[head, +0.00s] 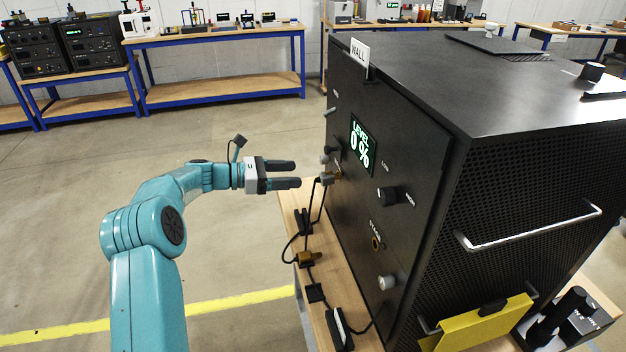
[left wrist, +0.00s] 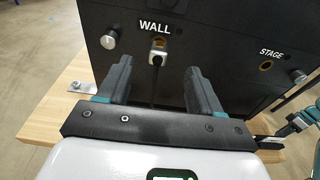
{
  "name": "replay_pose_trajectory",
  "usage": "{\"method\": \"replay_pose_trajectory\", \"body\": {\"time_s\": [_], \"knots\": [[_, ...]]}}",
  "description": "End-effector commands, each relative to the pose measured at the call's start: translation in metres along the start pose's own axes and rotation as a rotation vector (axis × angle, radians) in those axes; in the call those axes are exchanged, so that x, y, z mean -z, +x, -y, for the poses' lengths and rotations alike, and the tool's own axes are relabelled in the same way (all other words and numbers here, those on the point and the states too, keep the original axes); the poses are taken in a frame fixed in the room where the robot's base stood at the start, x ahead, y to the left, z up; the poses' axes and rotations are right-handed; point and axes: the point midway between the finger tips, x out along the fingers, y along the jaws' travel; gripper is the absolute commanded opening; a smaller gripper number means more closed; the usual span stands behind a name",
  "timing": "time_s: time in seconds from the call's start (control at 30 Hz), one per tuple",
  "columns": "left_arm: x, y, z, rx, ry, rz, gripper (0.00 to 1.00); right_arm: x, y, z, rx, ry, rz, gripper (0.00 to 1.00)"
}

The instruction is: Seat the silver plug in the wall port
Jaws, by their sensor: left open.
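The silver plug (head: 326,178) is at the wall port, on the front panel of the black cabinet. In the left wrist view the plug (left wrist: 157,57) sits just below the port's brass ring (left wrist: 160,41), under the WALL label, with its black cable hanging down. I cannot tell how deep it is in. In the head view brass (head: 338,174) shows between plug and panel. My left gripper (head: 299,175) is open and empty, its fingertips short of the plug. In the left wrist view the plug lies ahead, between the two fingers.
The black cabinet (head: 470,90) stands on a wooden bench (head: 296,200). Its panel has knobs, a STAGE port (head: 376,242) and a display (head: 362,144) reading LEVEL 0 %. A brass plug (head: 309,258) and cables lie on the bench. Open floor lies left.

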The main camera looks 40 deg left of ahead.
Motion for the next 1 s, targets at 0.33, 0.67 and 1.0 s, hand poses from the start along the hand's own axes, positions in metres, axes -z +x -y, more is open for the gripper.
{"method": "replay_pose_trajectory", "body": {"time_s": [0.33,0.67,1.0], "knots": [[0.001,-0.056,0.0,0.0,-0.001,0.0,0.65,0.0,0.013,-0.005,0.0,0.0,0.0,0.43],[-0.001,-0.059,0.0,0.001,-0.001,0.0,0.65,0.0,0.013,-0.005,0.0,0.0,0.0,0.43],[0.019,-0.046,0.0,-0.011,-0.022,-0.084,0.0,0.0,0.017,-0.006,0.0,0.0,0.0,0.43]]}}
